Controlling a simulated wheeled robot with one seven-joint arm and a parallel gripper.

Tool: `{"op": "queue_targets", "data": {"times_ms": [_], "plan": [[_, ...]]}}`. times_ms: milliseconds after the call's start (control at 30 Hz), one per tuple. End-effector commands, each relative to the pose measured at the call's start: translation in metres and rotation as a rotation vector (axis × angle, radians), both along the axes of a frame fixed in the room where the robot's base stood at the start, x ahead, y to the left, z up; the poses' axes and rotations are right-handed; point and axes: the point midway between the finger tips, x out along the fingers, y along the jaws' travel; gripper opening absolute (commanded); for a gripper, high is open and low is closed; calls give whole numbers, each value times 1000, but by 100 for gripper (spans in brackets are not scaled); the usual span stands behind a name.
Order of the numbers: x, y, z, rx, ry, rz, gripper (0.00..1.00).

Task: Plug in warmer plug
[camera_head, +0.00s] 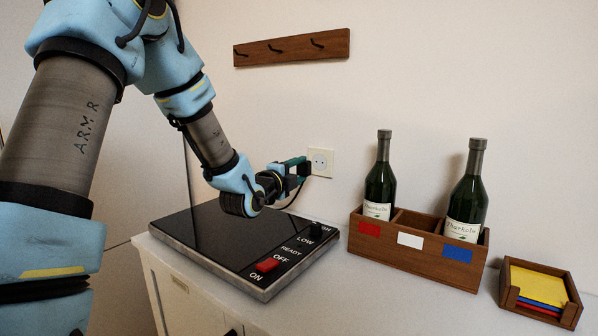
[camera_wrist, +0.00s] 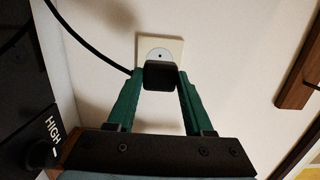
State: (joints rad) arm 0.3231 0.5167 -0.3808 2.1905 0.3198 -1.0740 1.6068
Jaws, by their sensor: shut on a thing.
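The black warmer plug (camera_wrist: 160,76) is between the green fingertips of my gripper (camera_wrist: 158,88), which is shut on it. The plug's black cord runs off to the upper left in the wrist view. The wall socket (camera_head: 320,161) is a cream plate with a round face. In the wrist view the socket (camera_wrist: 158,50) shows just beyond the plug, with one hole visible. The plug covers the lower part of the socket, and I cannot tell whether they touch. In the head view my gripper (camera_head: 304,166) is at the socket's left side. The black warmer (camera_head: 235,240) lies flat on the counter below.
A wooden box (camera_head: 415,250) with two green bottles stands right of the warmer. A small wooden tray (camera_head: 540,290) of coloured cards is at the far right. A hook rack (camera_head: 292,47) hangs above. The warmer has a red switch (camera_head: 268,265) and a black knob.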

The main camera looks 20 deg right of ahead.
Motion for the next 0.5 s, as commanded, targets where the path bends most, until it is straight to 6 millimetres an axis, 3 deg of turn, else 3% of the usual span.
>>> {"op": "queue_targets", "data": {"times_ms": [500], "plan": [[20,-37,2,-1,0,-1,3]]}}
